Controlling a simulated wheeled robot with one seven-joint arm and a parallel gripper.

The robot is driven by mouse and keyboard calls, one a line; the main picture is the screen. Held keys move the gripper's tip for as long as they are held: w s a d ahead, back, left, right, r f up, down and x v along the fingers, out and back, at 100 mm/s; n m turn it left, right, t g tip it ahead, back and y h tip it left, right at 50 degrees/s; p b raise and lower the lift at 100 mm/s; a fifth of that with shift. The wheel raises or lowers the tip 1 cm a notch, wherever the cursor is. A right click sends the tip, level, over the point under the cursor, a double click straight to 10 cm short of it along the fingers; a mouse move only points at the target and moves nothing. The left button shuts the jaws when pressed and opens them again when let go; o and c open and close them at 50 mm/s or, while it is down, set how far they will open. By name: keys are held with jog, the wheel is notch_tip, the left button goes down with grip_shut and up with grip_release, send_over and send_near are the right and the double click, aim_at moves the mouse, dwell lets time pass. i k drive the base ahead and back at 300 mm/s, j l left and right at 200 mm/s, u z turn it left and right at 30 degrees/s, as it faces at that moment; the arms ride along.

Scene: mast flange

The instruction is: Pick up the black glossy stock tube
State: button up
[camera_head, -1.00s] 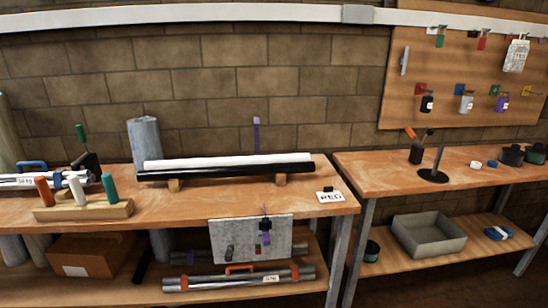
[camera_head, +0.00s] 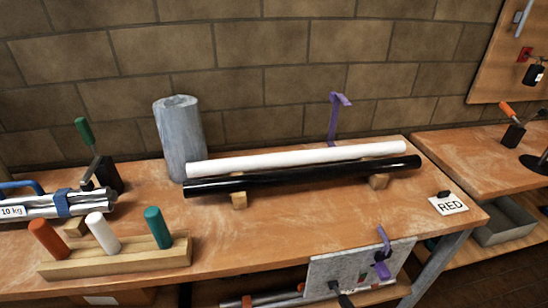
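The black glossy stock tube (camera_head: 290,178) lies lengthwise on two small wooden blocks on the workbench, its right end slightly farther back than its left. A white tube (camera_head: 290,159) lies right behind it, along most of its length. I cannot tell whether the two tubes touch. The left block (camera_head: 239,201) and the right block (camera_head: 378,182) show under the black tube. My gripper is not in view.
A grey cylinder (camera_head: 181,140) stands behind the tubes' left end, and a purple upright piece (camera_head: 334,120) behind them. A peg rack (camera_head: 118,258) with three coloured handles stands front left. Bench in front of the tube is clear.

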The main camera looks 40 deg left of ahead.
aim_at(262, 180)
jog(key=u, duration=0.9)
